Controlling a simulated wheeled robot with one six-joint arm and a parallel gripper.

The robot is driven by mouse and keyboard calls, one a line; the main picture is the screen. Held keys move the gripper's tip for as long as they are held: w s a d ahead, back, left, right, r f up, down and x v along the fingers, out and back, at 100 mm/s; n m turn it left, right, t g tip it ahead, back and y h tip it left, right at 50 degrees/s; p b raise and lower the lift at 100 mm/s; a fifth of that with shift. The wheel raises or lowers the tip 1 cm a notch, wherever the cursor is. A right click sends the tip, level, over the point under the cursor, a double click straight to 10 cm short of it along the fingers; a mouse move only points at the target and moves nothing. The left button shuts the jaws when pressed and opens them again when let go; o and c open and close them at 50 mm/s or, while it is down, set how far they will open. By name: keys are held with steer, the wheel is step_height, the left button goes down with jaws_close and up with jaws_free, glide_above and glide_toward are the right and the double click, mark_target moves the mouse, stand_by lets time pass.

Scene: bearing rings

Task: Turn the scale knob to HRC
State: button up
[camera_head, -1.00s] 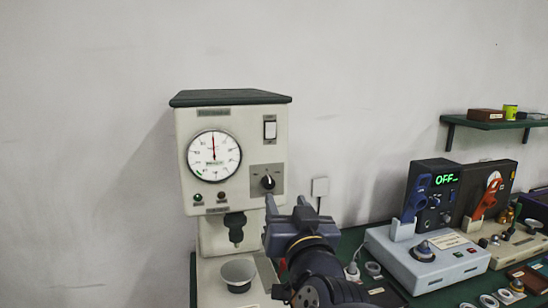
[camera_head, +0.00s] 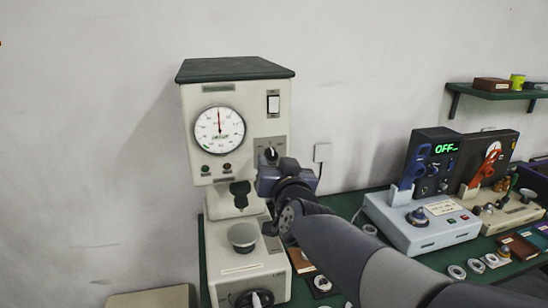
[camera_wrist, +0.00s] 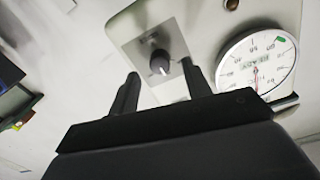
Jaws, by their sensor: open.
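The scale knob (camera_head: 271,153) is a small black knob with a pale pointer line on a grey plate (camera_head: 260,146), on the front of the cream hardness tester (camera_head: 190,130). In the wrist view the knob (camera_wrist: 160,62) shows beyond and between my two fingers, apart from them. My gripper (camera_wrist: 160,92) is open and empty. In the head view my gripper (camera_head: 266,166) is just below the knob and partly covers the plate. The lettering around the knob is too small to read.
A round dial gauge (camera_head: 219,130) is left of the knob, and a white rocker switch (camera_head: 273,104) above it. A round anvil (camera_head: 242,237) stands below. Blue and black devices (camera_head: 430,220) stand on the green bench at right.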

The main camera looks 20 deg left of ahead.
mark_target(272, 155)
steer(key=shift+x, duration=1.25)
steer(key=c, duration=1)
steer(key=m+b, duration=0.2)
steer(key=m, duration=0.3)
steer(key=m+b, duration=0.2)
steer(key=m, duration=0.3)
steer(key=shift+m+g, duration=0.3)
